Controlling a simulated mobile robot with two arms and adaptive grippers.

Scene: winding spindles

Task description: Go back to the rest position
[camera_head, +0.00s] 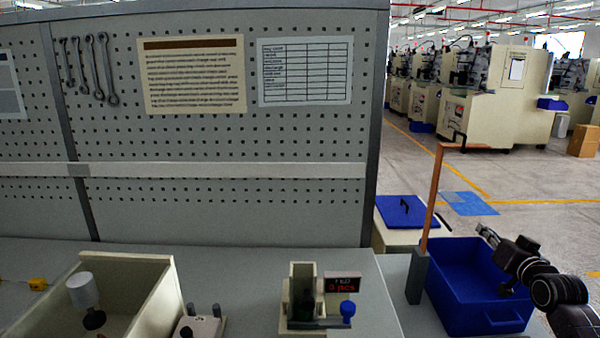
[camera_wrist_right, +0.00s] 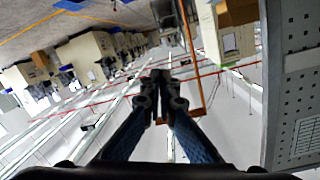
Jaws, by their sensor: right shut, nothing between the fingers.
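My right gripper (camera_head: 488,235) is at the right of the head view, above the blue bin (camera_head: 462,312). Its fingers point up and to the left and it holds nothing. In the right wrist view its two fingers (camera_wrist_right: 160,78) meet at their tips, shut and empty. My left gripper does not show in either view.
A copper-coloured post (camera_head: 432,195) with a hooked top stands by the blue bin, left of my right gripper. A beige box (camera_head: 160,300) holds a white part (camera_head: 83,290). A small device with a red display (camera_head: 342,290) sits on the grey table (camera_head: 230,265) before a pegboard (camera_head: 215,215).

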